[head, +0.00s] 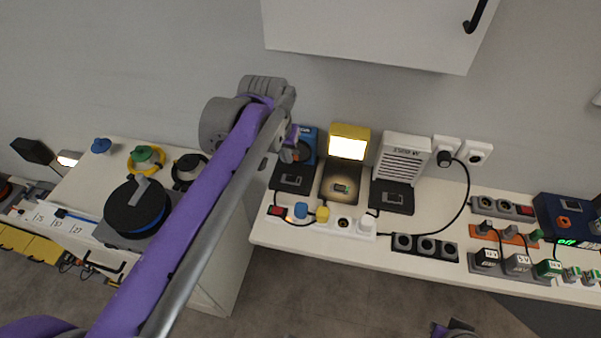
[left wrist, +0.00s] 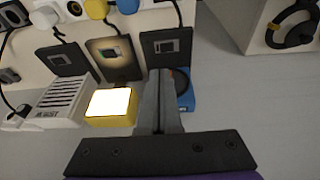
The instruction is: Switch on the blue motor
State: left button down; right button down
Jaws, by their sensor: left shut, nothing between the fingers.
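A blue unit (head: 308,138) with a dark round part, which looks like the blue motor, stands against the wall at the left end of the white bench, partly hidden by my left gripper (head: 292,152). It also shows in the left wrist view (left wrist: 187,88), behind my left fingers (left wrist: 160,75). The left gripper is shut and empty. Its tips are over or close to a black pad with a grey switch (head: 292,179), in front of the blue unit; the pad also shows in the left wrist view (left wrist: 164,46). I cannot tell if they touch. A dark and purple part (head: 455,328) at the bottom edge may be my right gripper.
A lit yellow lamp (head: 349,143) and a white heater-like unit (head: 404,155) stand to the right, each with a black pad in front. A white power strip (head: 343,222) with a blue plug (head: 301,209) and yellow plug lies along the front edge. A cabinet (head: 370,35) hangs above.

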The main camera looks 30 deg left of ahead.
pick_arm(q)
jog(key=shift+w+a+r, duration=0.1)
jog(key=shift+w+a, duration=0.25)
jog(key=shift+w, duration=0.25)
jog(key=shift+w+a+r, duration=0.1)
jog(key=shift+w+a, duration=0.2)
jog(key=shift+w, duration=0.25)
jog(key=b, duration=0.2)
send_near(295, 178)
jog(key=x, duration=0.5)
jog(key=shift+w+a, duration=0.15)
jog(key=shift+w, duration=0.2)
jog(key=shift+f, duration=0.75)
jog(key=shift+f, duration=0.1)
